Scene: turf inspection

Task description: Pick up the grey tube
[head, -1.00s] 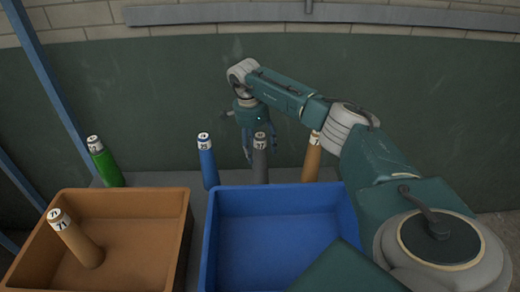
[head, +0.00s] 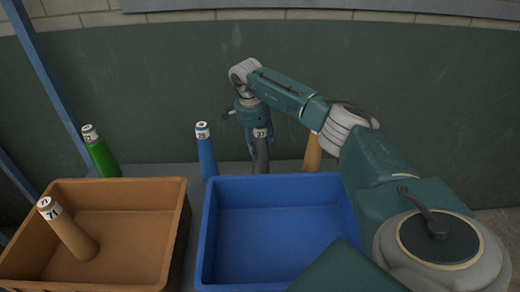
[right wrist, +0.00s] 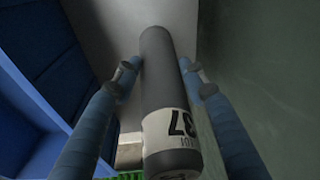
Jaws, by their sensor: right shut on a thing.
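The grey tube (head: 261,158) has a white label with dark print near its top end and stands upright at the back edge of the grey surface, behind the blue bin. My right gripper (head: 259,137) points down over it and is shut on it. In the right wrist view the grey tube (right wrist: 163,85) lies between the two blue fingers of my right gripper (right wrist: 164,72), with the label nearest the camera. The fingers partly hide the tube in the head view. My left gripper is not in view.
A blue tube (head: 206,155) stands left of the grey one, an orange tube (head: 312,152) right, partly behind my arm. A green tube (head: 101,155) is farther left. The orange bin (head: 180,228) holds a tan tube (head: 68,230). The blue bin (head: 280,192) is empty.

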